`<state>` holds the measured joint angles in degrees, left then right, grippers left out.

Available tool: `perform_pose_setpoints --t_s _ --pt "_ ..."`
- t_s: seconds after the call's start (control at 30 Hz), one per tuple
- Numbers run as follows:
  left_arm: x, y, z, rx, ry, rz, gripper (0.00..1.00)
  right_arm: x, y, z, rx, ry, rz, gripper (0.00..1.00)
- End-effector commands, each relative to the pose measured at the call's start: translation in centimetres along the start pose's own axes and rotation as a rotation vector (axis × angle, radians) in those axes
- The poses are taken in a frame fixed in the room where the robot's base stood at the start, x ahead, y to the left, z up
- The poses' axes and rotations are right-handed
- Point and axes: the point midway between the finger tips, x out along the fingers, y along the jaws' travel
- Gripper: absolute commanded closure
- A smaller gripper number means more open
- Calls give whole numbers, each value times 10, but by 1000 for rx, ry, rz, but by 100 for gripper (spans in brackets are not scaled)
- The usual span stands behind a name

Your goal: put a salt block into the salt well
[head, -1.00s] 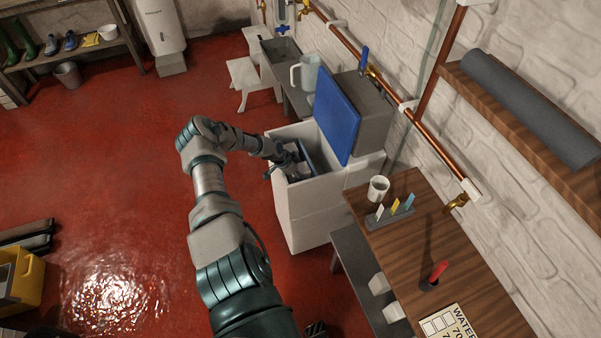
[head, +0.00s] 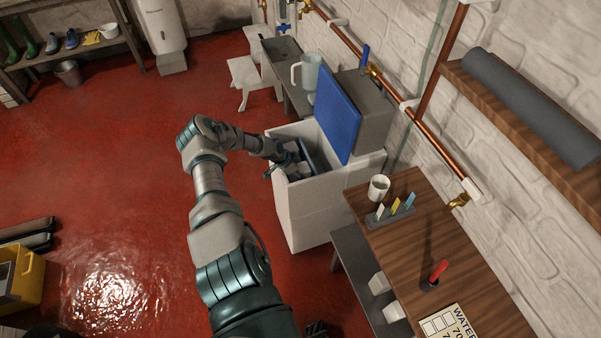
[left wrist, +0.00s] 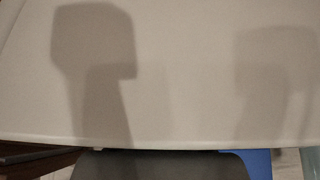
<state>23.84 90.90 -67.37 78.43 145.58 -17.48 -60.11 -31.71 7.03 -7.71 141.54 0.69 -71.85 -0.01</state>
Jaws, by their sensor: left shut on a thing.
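The salt well is the open white cabinet (head: 310,212) beside the wall, with its blue lid (head: 337,115) standing up. My left gripper (head: 283,168) is at the cabinet's near left rim, its fingers over the opening. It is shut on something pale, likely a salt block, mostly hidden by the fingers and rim. The left wrist view shows a pale surface (left wrist: 190,95) with shadows up close; I cannot tell whether it is block or cabinet. Below it are a dark grey shape and part of the blue lid (left wrist: 257,163). White salt blocks (head: 379,284) sit on the low bench.
A wooden table (head: 425,240) at right holds a white mug (head: 378,188), a tag holder and a red-handled tool. Copper pipes run along the wall. A jug (head: 307,72) stands behind the cabinet. The red floor at left is largely clear.

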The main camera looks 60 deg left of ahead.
Motion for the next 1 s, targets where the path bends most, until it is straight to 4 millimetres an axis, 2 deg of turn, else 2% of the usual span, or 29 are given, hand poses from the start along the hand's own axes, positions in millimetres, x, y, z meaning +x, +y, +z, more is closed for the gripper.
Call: perform_pose_setpoints --t_s 1.0 --pt "7 -2 2 0 5 -3 100 4 -1 4 0 -6 -1 13"
